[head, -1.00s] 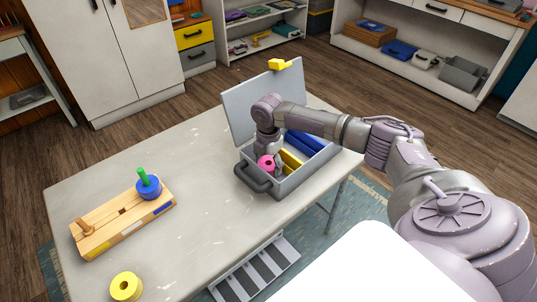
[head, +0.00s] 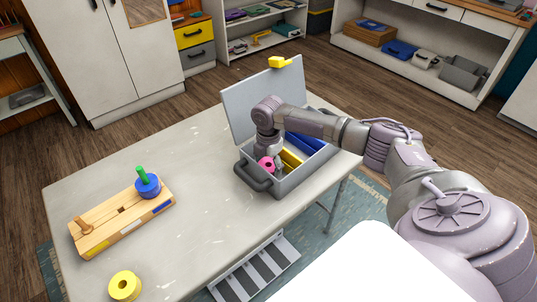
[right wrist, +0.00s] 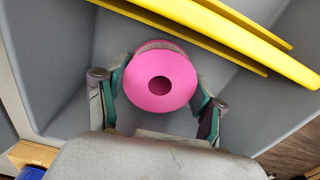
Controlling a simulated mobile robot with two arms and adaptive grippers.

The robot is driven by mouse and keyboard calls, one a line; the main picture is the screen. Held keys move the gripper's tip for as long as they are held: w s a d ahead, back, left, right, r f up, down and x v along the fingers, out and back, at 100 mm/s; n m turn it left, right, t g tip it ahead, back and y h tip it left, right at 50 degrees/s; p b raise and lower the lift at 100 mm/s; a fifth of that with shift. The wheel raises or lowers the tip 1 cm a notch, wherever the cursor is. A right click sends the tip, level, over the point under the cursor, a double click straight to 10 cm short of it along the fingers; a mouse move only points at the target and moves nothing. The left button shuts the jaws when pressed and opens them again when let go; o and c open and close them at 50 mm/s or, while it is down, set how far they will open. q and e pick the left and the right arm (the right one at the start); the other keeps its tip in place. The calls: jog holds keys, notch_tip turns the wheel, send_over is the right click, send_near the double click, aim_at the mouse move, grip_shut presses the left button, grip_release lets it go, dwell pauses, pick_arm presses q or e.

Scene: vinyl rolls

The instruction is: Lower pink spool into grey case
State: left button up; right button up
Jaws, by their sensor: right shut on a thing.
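The pink spool (head: 266,164) is in the near left part of the open grey case (head: 290,183). My right gripper (head: 273,158) reaches down into the case from above and is shut on the spool. In the right wrist view the pink spool (right wrist: 158,82) sits between the two fingers of my right gripper (right wrist: 158,100), its round face and dark centre hole toward the camera. Grey case surfaces lie around it. I cannot tell whether the spool touches the case floor. My left gripper is not in view.
Yellow dividers (head: 290,160) and a blue piece (head: 305,143) lie in the case beside the spool. The raised lid (head: 262,98) stands behind my arm. A wooden peg board (head: 122,218) with a blue spool (head: 148,187) and a yellow spool (head: 124,286) are at left. The table middle is clear.

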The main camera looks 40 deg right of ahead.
jog(key=shift+f, duration=0.55)
jog(key=o, duration=1.2)
jog(key=shift+r, duration=0.15)
notch_tip(320, 180, up, 12)
jog(key=shift+f, duration=0.1)
